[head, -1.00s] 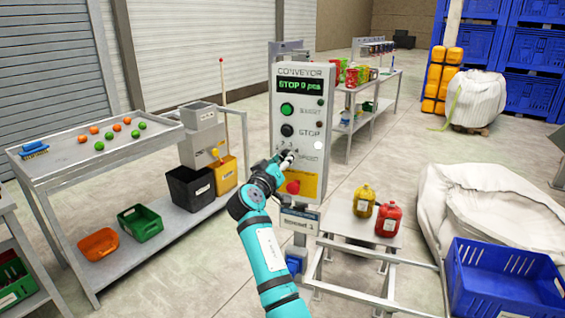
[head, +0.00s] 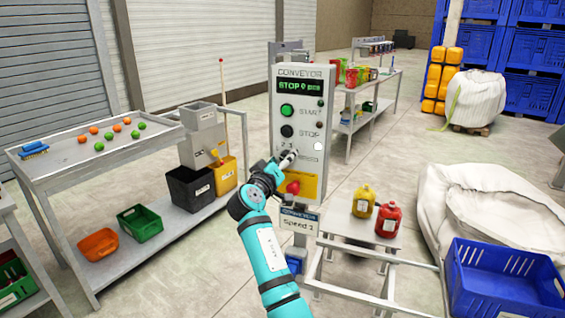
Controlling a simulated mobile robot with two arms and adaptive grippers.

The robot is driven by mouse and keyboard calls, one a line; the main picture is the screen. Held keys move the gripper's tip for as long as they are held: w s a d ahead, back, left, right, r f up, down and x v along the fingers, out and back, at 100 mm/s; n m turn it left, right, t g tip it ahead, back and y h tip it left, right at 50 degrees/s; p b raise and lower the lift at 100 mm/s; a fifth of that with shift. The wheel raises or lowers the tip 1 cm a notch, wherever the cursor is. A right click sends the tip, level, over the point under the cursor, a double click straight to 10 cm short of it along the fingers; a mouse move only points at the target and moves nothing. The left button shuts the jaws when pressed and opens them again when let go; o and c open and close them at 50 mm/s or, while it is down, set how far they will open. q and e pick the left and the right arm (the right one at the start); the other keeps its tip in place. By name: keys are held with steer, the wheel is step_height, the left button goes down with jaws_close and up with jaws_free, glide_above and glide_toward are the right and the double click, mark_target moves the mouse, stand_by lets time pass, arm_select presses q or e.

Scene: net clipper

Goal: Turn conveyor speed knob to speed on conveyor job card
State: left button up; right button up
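The conveyor control panel (head: 302,92) stands upright in the middle of the head view. Its display (head: 301,86) begins with "STOP". Below are a green start button (head: 287,111), a black stop button (head: 287,131) and a red button on yellow (head: 293,187). My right gripper (head: 287,160) is at the panel's speed knob area, covering the knob. Whether its fingers touch or grip the knob I cannot tell. The conveyor job card (head: 299,222) below the panel reads "Speed" with a digit, seemingly 1 or 3. My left gripper is out of view.
A metal table (head: 95,160) with small orange and green balls stands at the left. A yellow jug (head: 363,201) and a red jug (head: 389,220) stand on a low stand right of the panel. A blue crate (head: 503,290) and white sacks are at the right.

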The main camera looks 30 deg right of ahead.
steer(key=v, duration=1.2)
steer(key=shift+w+f, duration=0.1)
steer(key=shift+f, duration=0.1)
